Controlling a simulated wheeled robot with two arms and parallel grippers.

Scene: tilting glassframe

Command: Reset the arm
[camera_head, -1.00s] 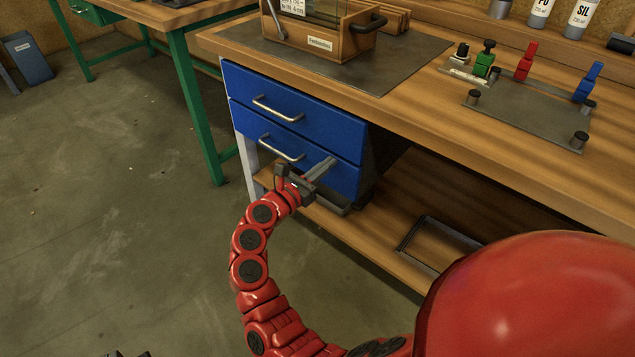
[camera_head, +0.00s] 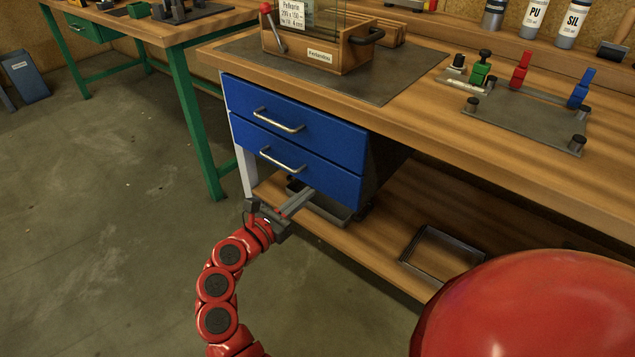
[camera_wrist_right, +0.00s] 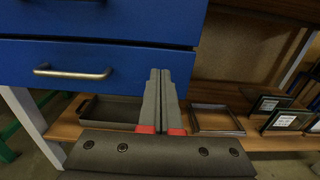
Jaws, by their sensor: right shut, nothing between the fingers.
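My right gripper (camera_head: 300,200) is in front of the lower shelf, just below the blue drawers. Its grey fingers are closed together with nothing between them. In the right wrist view the gripper (camera_wrist_right: 160,95) points at the cabinet, its fingers together in front of the lower drawer's right edge. The upper blue drawer (camera_head: 325,132) and lower blue drawer (camera_head: 325,178) are both shut, each with a metal handle. The lower drawer's handle (camera_wrist_right: 72,72) shows left of the fingers, apart from them. My left gripper is not in view.
The workbench carries a wooden glass holder (camera_head: 320,55) and a clamp plate (camera_head: 530,125). A green-legged table (camera_head: 195,110) stands at left.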

